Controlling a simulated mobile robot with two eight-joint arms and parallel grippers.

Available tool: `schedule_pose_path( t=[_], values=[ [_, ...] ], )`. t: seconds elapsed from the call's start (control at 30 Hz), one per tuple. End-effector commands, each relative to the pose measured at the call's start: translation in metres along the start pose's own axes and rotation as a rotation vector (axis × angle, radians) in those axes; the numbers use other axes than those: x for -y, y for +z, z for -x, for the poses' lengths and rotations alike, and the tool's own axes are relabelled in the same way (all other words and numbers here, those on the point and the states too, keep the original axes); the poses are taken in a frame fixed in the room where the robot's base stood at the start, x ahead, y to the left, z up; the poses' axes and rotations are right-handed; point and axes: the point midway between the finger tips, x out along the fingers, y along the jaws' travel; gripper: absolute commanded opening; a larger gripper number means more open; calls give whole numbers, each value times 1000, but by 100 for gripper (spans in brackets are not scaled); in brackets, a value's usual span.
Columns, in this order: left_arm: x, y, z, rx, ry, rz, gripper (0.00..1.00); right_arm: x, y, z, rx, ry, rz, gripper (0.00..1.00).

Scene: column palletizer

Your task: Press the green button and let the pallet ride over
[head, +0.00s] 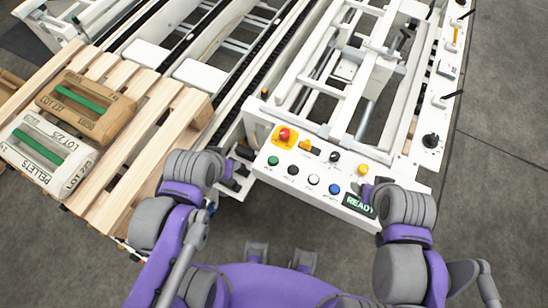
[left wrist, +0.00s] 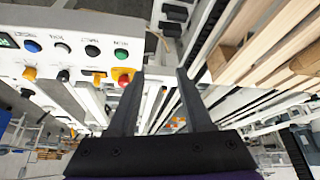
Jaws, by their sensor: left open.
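The green button (head: 273,160) is at the left end of a button row on the white control panel (head: 262,172). It also shows in the left wrist view (left wrist: 121,54), just ahead of and left of the fingers. My left gripper (head: 238,168) is open and empty, left of the green button and apart from it. Its two dark fingers (left wrist: 160,72) are spread in the left wrist view. My right gripper (head: 368,191) is by the panel's right end, largely hidden by its wrist. The wooden pallet (head: 165,120) lies at the left and bears a brown bag (head: 88,104) and a white bag (head: 45,152).
Near the green button are a red mushroom button (head: 284,135), and black (head: 293,170), white (head: 313,179) and blue (head: 335,188) buttons. A display (head: 360,205) reads READY. White conveyor rails with dark chains (head: 262,68) run behind. Grey floor (head: 500,190) is clear at the right.

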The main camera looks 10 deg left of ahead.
Motion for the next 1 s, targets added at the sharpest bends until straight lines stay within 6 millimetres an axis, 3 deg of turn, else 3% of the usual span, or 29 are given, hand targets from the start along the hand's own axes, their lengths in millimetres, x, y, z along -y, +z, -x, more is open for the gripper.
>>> schedule_pose_path(
  t=[0.37,0.67,1.0],
  values=[
    [0,0,0,0,0,0,50,0,0,0,0,0,0,69],
    [0,0,0,0,0,0,0,0,0,0,0,0,0,69],
    [0,0,0,0,0,0,0,0,0,0,0,0,0,69]
  ],
)
